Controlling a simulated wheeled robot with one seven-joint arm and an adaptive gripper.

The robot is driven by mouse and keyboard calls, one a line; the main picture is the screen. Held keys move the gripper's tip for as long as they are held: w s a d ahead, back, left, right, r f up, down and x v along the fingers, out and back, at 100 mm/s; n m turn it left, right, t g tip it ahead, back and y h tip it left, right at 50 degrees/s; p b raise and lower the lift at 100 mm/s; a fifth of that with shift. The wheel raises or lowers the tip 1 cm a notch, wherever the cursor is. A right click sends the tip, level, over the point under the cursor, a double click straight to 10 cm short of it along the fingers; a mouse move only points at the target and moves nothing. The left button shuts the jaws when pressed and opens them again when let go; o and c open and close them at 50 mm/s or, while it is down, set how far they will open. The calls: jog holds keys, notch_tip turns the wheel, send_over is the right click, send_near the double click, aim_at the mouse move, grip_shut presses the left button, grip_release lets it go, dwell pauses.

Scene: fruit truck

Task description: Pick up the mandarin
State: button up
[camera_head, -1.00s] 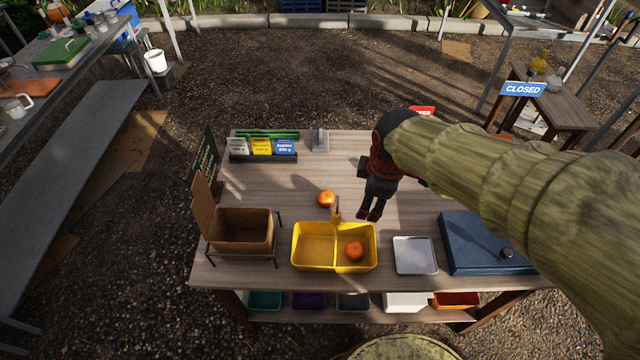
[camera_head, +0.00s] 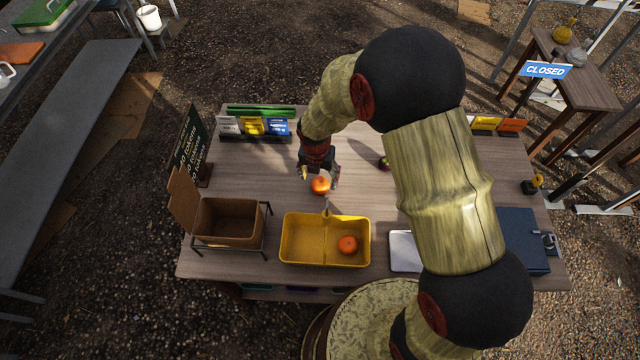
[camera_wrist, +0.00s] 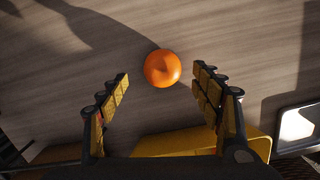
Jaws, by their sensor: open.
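An orange mandarin (camera_head: 320,185) rests on the wooden table, just behind the yellow two-part tray. In the wrist view the mandarin (camera_wrist: 162,68) lies between the lines of the two fingers, near the level of their tips. My gripper (camera_head: 319,178) is open and points down at the mandarin. In the wrist view my gripper (camera_wrist: 160,80) shows both fingers spread wide, with a gap on each side of the fruit. A second orange fruit (camera_head: 347,245) lies in the right compartment of the yellow tray (camera_head: 284,238).
A brown box (camera_head: 228,222) on a wire stand is at the left. A grey tray (camera_head: 404,252) and a dark blue case (camera_head: 522,240) are at the right, partly behind my arm. A chalkboard sign (camera_head: 190,148) stands at the left edge.

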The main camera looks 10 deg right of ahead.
aim_at(320, 183)
jog(key=f, duration=0.1)
jog(key=f+b, duration=0.1)
jog(key=f, duration=0.3)
jog(key=shift+w+d+f+b, duration=0.1)
jog(key=shift+w+d+b, duration=0.15)
jog(key=shift+b, duration=0.05)
jog(key=c, duration=1.4)
